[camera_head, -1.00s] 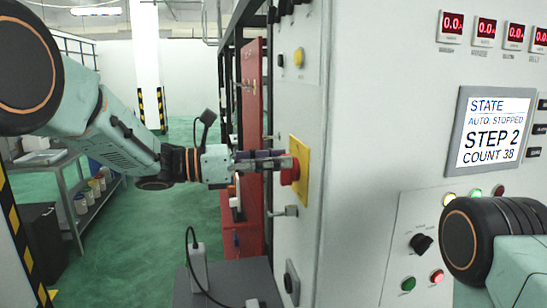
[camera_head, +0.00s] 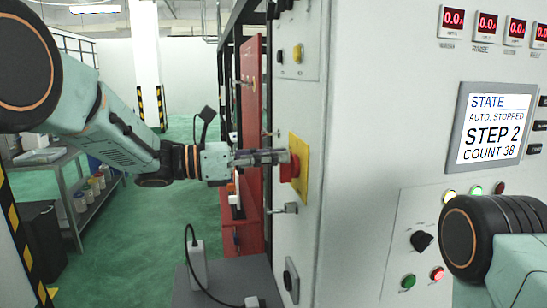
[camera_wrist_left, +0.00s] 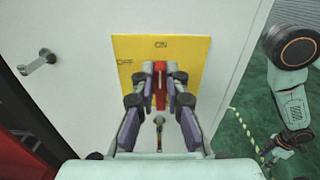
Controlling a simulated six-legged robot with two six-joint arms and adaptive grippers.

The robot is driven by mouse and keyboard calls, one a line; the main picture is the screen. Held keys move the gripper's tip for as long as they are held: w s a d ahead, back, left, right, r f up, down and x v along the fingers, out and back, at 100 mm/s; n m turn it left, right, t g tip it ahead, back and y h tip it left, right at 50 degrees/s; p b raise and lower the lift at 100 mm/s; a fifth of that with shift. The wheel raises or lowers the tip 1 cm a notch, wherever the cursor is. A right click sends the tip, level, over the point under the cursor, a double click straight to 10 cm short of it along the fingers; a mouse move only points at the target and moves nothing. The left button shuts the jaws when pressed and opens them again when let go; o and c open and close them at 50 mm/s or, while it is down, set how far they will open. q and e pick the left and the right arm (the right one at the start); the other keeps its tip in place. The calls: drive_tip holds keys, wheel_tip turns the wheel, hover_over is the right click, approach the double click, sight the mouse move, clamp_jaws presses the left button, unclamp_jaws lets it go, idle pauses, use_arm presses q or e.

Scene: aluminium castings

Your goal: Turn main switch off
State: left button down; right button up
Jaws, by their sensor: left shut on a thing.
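The main switch is a red handle (camera_head: 291,168) on a yellow plate (camera_head: 301,150) on the side of the grey cabinet. In the left wrist view, the plate (camera_wrist_left: 190,52) reads ON at the top and OFF at the left. The red handle (camera_wrist_left: 160,88) stands upright there, in line with ON. My left gripper (camera_head: 284,160) comes in level from the left and is shut on the handle, with one finger on each side in the wrist view (camera_wrist_left: 160,75). My right arm shows at the right edge of the head view, but its gripper is not clearly seen.
The cabinet front carries a state screen (camera_head: 494,130) reading AUTO, STOPPED, a black knob (camera_head: 421,241) and several lit buttons. A small metal handle (camera_head: 287,209) sticks out below the switch. A grey shelf (camera_head: 84,195) stands at the left, with green floor between.

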use_arm(q)
drive_tip(key=n+b, duration=0.2)
drive_tip(key=shift+w+a+f+n, duration=0.1)
drive_tip(key=shift+w+a+n, duration=0.05)
drive_tip(key=shift+w+n, duration=0.15)
drive_tip(key=n, duration=0.1)
drive_tip(key=n+b, duration=0.1)
drive_tip(key=n, duration=0.1)
drive_tip(key=shift+w+n, duration=0.3)
drive_tip(key=n, duration=0.2)
drive_tip(key=shift+w+a+f+n, duration=0.15)
drive_tip(key=shift+w+f+n, duration=0.05)
drive_tip(key=shift+n, duration=0.1)
drive_tip(key=shift+w+f+n, duration=0.15)
drive_tip(key=shift+w+n, duration=0.05)
drive_tip(key=shift+n, duration=1.2)
drive_tip(key=c, duration=1.4)
unclamp_jaws()
drive_tip(key=shift+a+f, duration=0.1)
